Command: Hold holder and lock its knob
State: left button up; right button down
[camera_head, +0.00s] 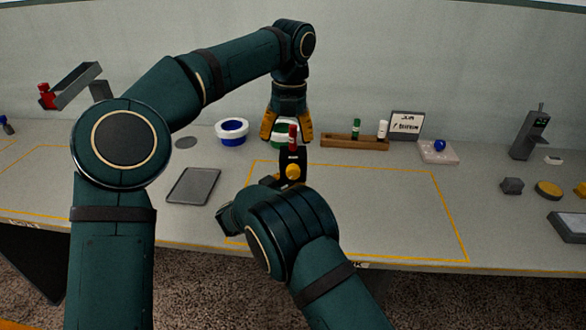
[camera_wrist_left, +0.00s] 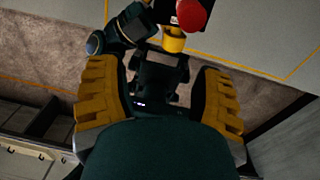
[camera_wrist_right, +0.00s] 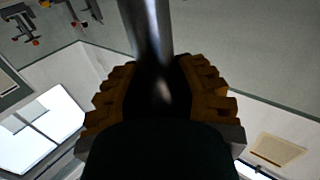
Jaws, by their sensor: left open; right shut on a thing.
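My right gripper (camera_wrist_right: 160,80) is shut on a smooth dark metallic part (camera_wrist_right: 150,30), seemingly the holder's. My right wrist hides most of that grip in the head view.
A blue-and-white bowl (camera_head: 232,131) and a grey tray (camera_head: 194,186) are on the left. A wooden rack (camera_head: 350,142) with small bottles and a sign (camera_head: 406,124) stand behind. Yellow lines mark the table; the area right of the holder (camera_head: 390,205) is clear.

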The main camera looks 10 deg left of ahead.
aim_at(292, 167)
pick_arm(q)
jog(key=f, duration=0.3)
jog(key=d+f+h, duration=0.1)
jog(key=f, duration=0.2)
jog(key=f+h, duration=0.1)
jog(key=f, duration=0.3)
jog(key=shift+s+d+t, duration=0.15)
jog(key=shift+d+t, duration=0.1)
jog(key=shift+t, duration=0.05)
grip_shut()
